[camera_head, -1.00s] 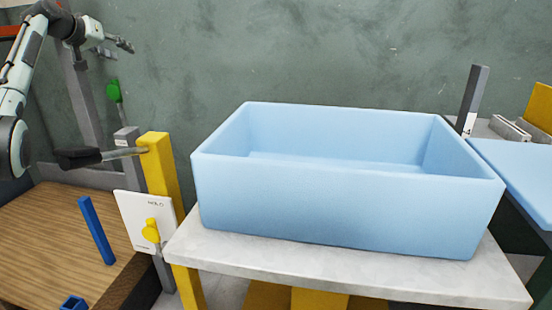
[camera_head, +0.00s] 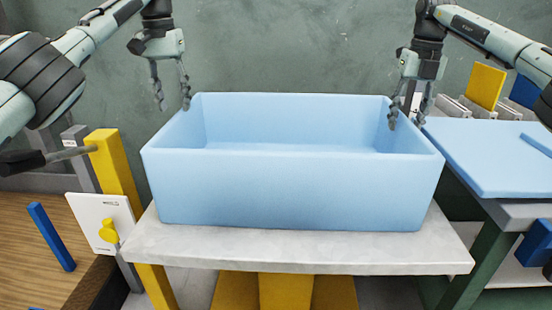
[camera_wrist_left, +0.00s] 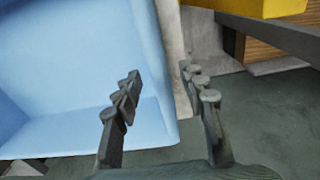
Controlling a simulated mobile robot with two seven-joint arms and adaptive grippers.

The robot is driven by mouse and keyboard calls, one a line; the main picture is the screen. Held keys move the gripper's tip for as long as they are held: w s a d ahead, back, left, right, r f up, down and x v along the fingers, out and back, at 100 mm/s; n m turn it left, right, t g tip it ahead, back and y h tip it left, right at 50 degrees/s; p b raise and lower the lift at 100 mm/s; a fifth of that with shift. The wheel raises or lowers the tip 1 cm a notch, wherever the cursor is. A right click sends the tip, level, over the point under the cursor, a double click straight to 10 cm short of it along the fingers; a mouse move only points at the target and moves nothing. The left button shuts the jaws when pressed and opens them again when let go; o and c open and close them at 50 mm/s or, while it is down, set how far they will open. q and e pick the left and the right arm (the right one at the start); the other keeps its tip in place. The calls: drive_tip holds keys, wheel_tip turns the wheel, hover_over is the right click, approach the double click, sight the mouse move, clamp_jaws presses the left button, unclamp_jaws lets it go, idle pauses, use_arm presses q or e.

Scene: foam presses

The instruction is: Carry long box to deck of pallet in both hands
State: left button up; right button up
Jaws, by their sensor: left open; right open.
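The long box (camera_head: 290,188) is a light blue open-topped box standing upright on a pale stone-like table top. My left gripper (camera_head: 171,98) is open above the box's left end wall, fingers pointing down. In the left wrist view the left gripper (camera_wrist_left: 160,95) has its fingers spread either side of the wall of the box (camera_wrist_left: 85,60), seen from above; I cannot tell whether they touch it. My right gripper (camera_head: 406,115) is open at the right end wall, one finger over the inside and one over the outside. I cannot make out the pallet.
The table top (camera_head: 300,250) is clear in front of the box. A yellow post (camera_head: 115,170) with a dark-handled lever (camera_head: 40,160) and a white panel (camera_head: 98,222) stands at left. A second table with a blue sheet (camera_head: 490,155) stands at right.

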sight(180, 133)
use_arm(q)
drive_tip(key=shift+s+d+f, duration=0.3)
drive_tip(key=shift+s+f, duration=0.1)
drive_tip(key=shift+s, duration=0.05)
use_arm(e)
drive_tip(key=shift+s+d+f+h, duration=0.15)
drive_tip(key=shift+f+h, duration=0.15)
use_arm(q)
drive_tip(key=shift+w+f, duration=0.1)
use_arm(e)
drive_tip(key=shift+f, duration=0.1)
use_arm(q)
drive_tip(key=shift+f, duration=3.85)
use_arm(e)
drive_tip(key=shift+f, duration=3.8)
use_arm(q)
drive_tip(key=shift+c, duration=0.4)
use_arm(e)
drive_tip(key=shift+c, duration=0.4)
use_arm(q)
clamp_jaws()
use_arm(e)
clamp_jaws()
use_arm(q)
drive_tip(key=shift+r, duration=0.1)
